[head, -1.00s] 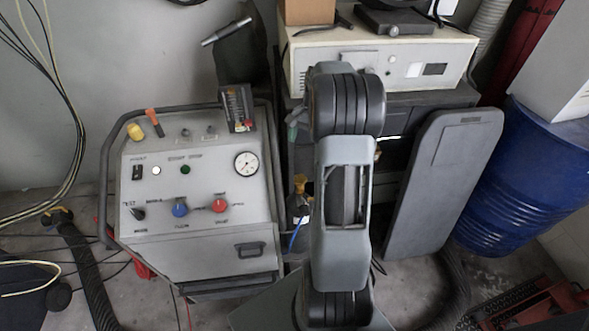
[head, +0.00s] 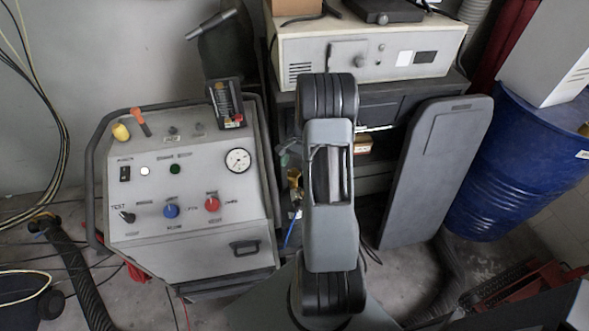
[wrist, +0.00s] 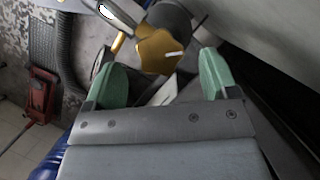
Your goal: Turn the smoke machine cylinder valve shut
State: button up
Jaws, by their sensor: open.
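The gold valve knob (wrist: 160,52), with a white mark on its face, sits in the wrist view at the top of a dark grey cylinder body. My gripper (wrist: 159,68) is open, with one green-padded finger on each side of the knob in that picture. No contact shows, and I cannot tell how far ahead the knob is. In the head view the brass valve (head: 294,178) shows beside my arm, partly hidden by it. A green finger pad (head: 286,154) seems to show just above it; the rest of the gripper is hidden.
A grey control panel machine (head: 150,245) stands left of the valve. A dark cabinet (head: 395,98) bearing a beige unit (head: 300,50) is behind. A grey board (head: 437,170) and a blue drum (head: 515,170) stand right. A blue hose (head: 291,230) hangs below the valve.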

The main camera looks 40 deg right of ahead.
jog(key=shift+x, duration=0.8)
jog(key=shift+c, duration=0.4)
jog(key=c, duration=0.8)
jog(key=shift+c, duration=0.2)
jog(key=shift+m, duration=0.3)
jog(key=m+t, duration=0.2)
jog(key=m, duration=0.2)
jog(key=shift+s+r+p, duration=0.1)
jog(key=shift+s+p, duration=0.1)
jog(key=shift+p, duration=0.1)
jog(key=shift+s+m+t, duration=0.1)
jog(key=shift+m+t, duration=0.7)
jog(key=shift+m, duration=1.5)
